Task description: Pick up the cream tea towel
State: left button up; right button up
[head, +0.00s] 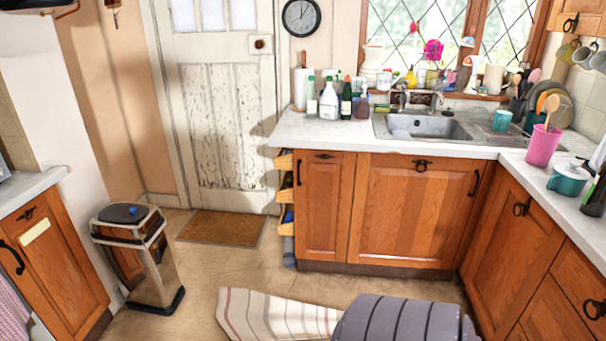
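A cream cloth with dark reddish stripes (272,314), which looks like the cream tea towel, shows at the bottom middle of the head view. It seems to lie spread out low down, and its lower part is cut off by the frame edge. A grey ribbed, rounded thing (405,318) stands against its right end and hides part of it. I cannot tell what the grey thing is or whether the two touch. Neither of my grippers is in view.
A steel pedal bin (145,265) stands at the left beside a wooden cupboard (50,270). A brown doormat (222,228) lies before the white door (222,120). The sink counter (330,130) holds bottles. The floor (215,275) between bin and cupboards is clear.

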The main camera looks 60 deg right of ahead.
aim_at(245, 314)
jog(key=z, duration=1.65)
